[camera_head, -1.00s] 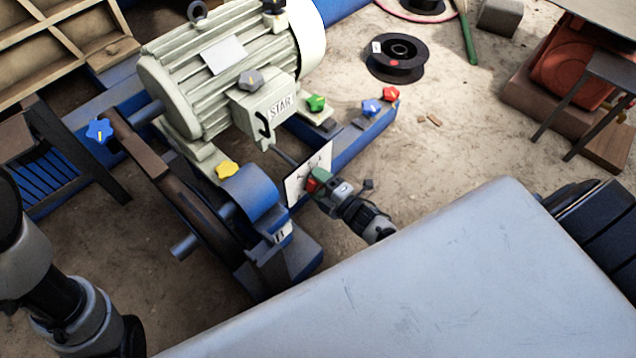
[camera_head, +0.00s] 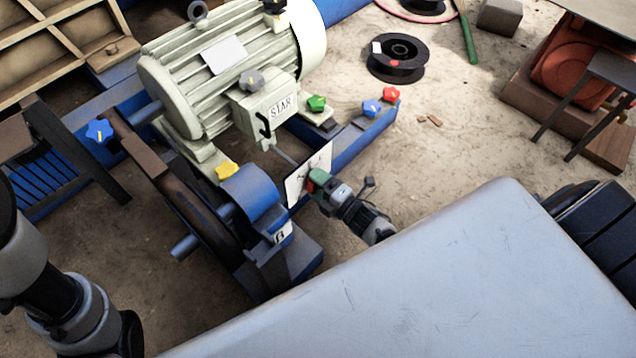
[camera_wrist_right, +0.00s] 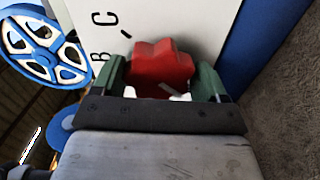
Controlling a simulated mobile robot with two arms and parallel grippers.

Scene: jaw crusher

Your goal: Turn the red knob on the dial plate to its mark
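The white dial plate (camera_head: 310,172) stands upright on the blue frame, with dark letters and tick marks. In the right wrist view, the plate (camera_wrist_right: 180,22) shows the letters B and C on the left, and a short dark tick. The red knob (camera_wrist_right: 163,66) is lobed, with a pale pointer line partly hidden low on it. My right gripper (camera_head: 315,182) is at the plate; its green fingers (camera_wrist_right: 162,80) lie close against both sides of the red knob. In the head view the fingers mostly hide the knob. My left gripper is out of view.
A yellow knob (camera_head: 227,170), green knob (camera_head: 316,103), blue knob (camera_head: 372,107) and another red knob (camera_head: 390,94) sit around the motor (camera_head: 225,75). A blue guarded wheel housing (camera_head: 252,192) stands just left of the plate.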

